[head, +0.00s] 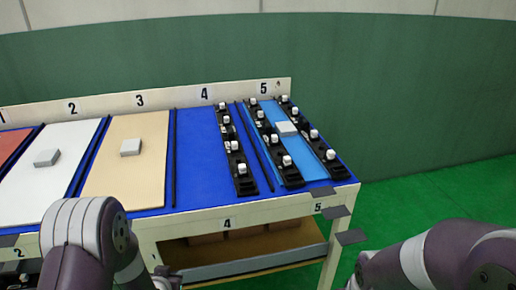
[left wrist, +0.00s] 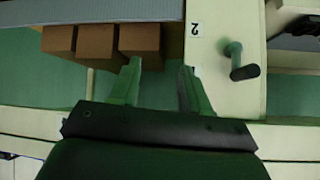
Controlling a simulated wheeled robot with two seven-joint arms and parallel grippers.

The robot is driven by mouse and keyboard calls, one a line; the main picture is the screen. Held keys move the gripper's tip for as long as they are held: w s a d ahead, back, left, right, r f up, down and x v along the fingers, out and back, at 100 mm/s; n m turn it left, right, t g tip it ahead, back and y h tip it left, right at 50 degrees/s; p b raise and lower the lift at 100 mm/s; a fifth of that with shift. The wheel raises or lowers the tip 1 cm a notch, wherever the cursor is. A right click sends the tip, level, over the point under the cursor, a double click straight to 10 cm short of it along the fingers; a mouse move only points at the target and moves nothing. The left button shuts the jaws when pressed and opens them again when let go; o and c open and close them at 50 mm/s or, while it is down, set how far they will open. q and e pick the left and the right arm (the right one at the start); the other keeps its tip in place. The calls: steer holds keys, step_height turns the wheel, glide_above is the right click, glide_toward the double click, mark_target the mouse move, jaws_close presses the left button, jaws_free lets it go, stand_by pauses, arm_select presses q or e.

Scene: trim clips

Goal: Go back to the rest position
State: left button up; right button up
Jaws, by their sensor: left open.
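My left gripper (left wrist: 160,88) shows in the left wrist view with its two green-tinted fingers apart and nothing between them. It is near a pale post marked 2 (left wrist: 212,70). In the head view my left arm (head: 85,235) comes in at the bottom left, low in front of the table's front edge; its gripper is not seen there. My right arm (head: 435,262) is at the bottom right, beside the table over the green floor. Its gripper is out of sight.
The table (head: 280,208) has numbered lanes. Black strips with white-topped clips (head: 232,150) lie in lanes 4 and 5. Grey blocks sit on the white panel (head: 75,135), tan panel (head: 125,185) and light-blue panel (head: 311,165). Brown boxes (left wrist: 140,40) are on the lower shelf.

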arm_select(q)
steer(key=s+d+r+g+h, duration=0.1)
steer(key=s+d+r+g, duration=0.3)
steer(key=s, duration=0.4)
steer(key=s+d+r+g, duration=0.1)
steer(key=s+r+g, duration=0.3)
steer(key=s+r, duration=0.3)
step_height(320, 180, up, 25)
steer(key=p, duration=2.6)
steer(key=shift+s+d+p, duration=0.15)
steer(key=shift+s+p, duration=0.15)
steer(key=shift+s, duration=0.15)
steer(key=shift+r, duration=0.1)
